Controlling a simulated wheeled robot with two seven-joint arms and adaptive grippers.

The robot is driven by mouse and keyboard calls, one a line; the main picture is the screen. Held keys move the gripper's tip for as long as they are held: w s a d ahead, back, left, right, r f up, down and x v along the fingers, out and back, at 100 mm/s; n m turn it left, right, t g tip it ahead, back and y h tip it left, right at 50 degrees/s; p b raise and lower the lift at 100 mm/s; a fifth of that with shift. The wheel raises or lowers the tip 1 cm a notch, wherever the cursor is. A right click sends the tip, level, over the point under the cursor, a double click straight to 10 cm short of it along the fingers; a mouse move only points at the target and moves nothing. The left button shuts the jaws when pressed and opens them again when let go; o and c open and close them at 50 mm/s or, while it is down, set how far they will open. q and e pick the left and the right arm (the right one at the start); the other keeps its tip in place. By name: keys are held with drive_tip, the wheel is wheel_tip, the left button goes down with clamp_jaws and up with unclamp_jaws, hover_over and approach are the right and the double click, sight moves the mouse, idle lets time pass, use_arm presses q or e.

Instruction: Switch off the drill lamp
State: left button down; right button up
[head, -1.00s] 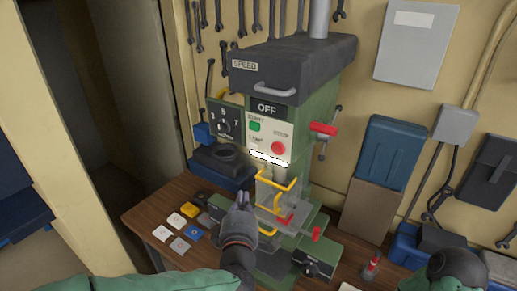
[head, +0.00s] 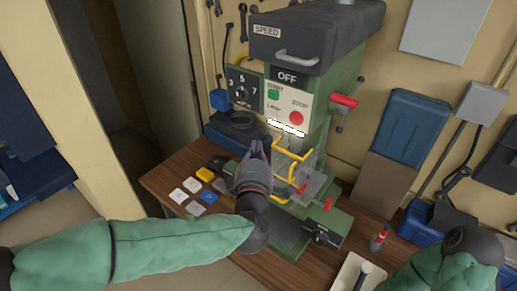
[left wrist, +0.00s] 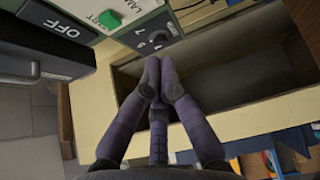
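The green drill press (head: 318,125) stands on the wooden bench. Its front panel (head: 287,104) has an OFF sign (head: 287,77), a green START button (head: 273,94), a red STOP button (head: 296,118) and a LAMP label at lower left. The lamp switch is too small to make out in the head view. The lamp (head: 286,128) below the panel glows white. My left gripper (head: 258,150) points up, below and left of the panel, apart from it. In the left wrist view its fingers (left wrist: 159,80) are together and empty; the LAMP label shows at the top.
A speed dial box (head: 242,92) is left of the panel. A yellow guard (head: 292,155) and red handles (head: 344,100) stick out of the drill. Several coloured tiles (head: 205,174) lie on the bench at left. A white tray (head: 345,275) is at front right.

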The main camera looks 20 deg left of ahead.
use_arm(q)
approach(270, 118)
drive_tip(key=w+a, duration=0.1)
drive_tip(key=a, duration=0.3)
drive_tip(key=shift+w+d+p, duration=0.25)
drive_tip(key=shift+w+d, duration=0.15)
drive_tip(key=shift+w, duration=0.3)
drive_tip(key=shift+w+d+p, duration=0.3)
drive_tip(key=shift+w+d, duration=0.1)
drive_tip(key=shift+w, duration=0.3)
drive_tip(key=shift+w+d+p, duration=0.25)
drive_tip(key=shift+w+d, duration=0.1)
drive_tip(key=shift+w, duration=0.35)
drive_tip(key=shift+d+r, duration=0.1)
